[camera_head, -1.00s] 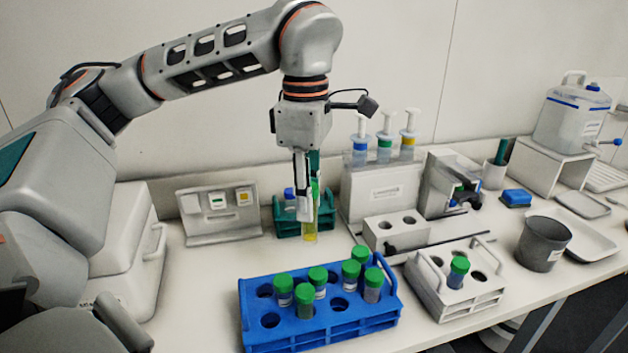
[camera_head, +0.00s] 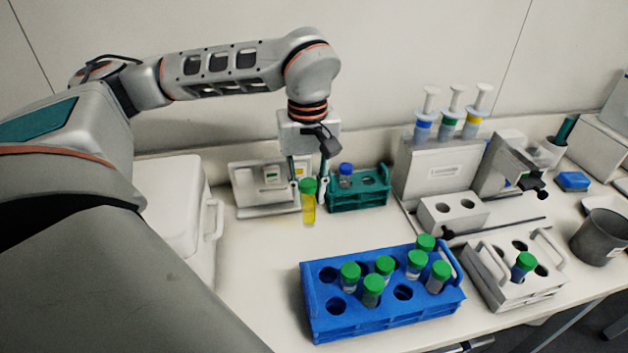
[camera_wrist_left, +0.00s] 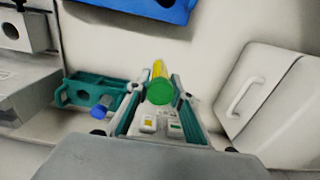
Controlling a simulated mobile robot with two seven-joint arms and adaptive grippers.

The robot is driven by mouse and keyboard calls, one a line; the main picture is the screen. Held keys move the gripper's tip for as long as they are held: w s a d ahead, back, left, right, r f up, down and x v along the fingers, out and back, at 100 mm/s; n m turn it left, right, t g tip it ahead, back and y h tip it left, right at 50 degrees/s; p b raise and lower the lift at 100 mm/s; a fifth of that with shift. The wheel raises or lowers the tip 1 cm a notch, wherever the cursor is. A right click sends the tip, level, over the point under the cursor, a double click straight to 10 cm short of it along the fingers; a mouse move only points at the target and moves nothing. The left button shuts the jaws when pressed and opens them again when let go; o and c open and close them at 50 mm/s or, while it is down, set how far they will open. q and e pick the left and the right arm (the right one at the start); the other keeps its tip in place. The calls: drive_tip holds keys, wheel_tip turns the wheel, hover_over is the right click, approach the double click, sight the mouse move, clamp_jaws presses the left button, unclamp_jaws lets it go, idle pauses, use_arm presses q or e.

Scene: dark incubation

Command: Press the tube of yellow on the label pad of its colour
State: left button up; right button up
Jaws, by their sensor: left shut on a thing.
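The yellow tube (camera_head: 309,212) has a green cap and hangs upright in my left gripper (camera_head: 308,187), which is shut on it near the cap. The tube also shows in the left wrist view (camera_wrist_left: 158,70), cap toward the camera. The grey label stand (camera_head: 245,185) is behind the tube against the wall. It carries a green-marked pad (camera_head: 272,174) and a yellow pad (camera_head: 299,171), the latter partly hidden by the gripper. In the left wrist view the yellow pad (camera_wrist_left: 148,123) is between the fingers. The tube appears apart from the pads. My right gripper is out of view.
A teal rack (camera_head: 345,203) with a blue-capped tube stands right of the gripper. A blue rack (camera_head: 325,320) with several green-capped tubes is in front. A white box (camera_head: 180,195) stands left. Bare table lies between the box and the blue rack.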

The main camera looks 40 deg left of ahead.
use_arm(q)
drive_tip(key=shift+w+a, duration=1.1)
drive_tip(key=shift+a, duration=0.3)
drive_tip(key=shift+w+a, duration=1.15)
drive_tip(key=shift+a, duration=0.25)
drive_tip(key=shift+w+a, duration=1.1)
drive_tip(key=shift+a, duration=0.3)
drive_tip(key=shift+w+a, duration=0.35)
drive_tip(key=shift+a, duration=0.1)
drive_tip(key=shift+d, duration=0.15)
drive_tip(key=s+d, duration=0.4)
drive_tip(key=d, duration=0.1)
drive_tip(key=shift+s+d, duration=0.15)
drive_tip(key=shift+s, duration=0.05)
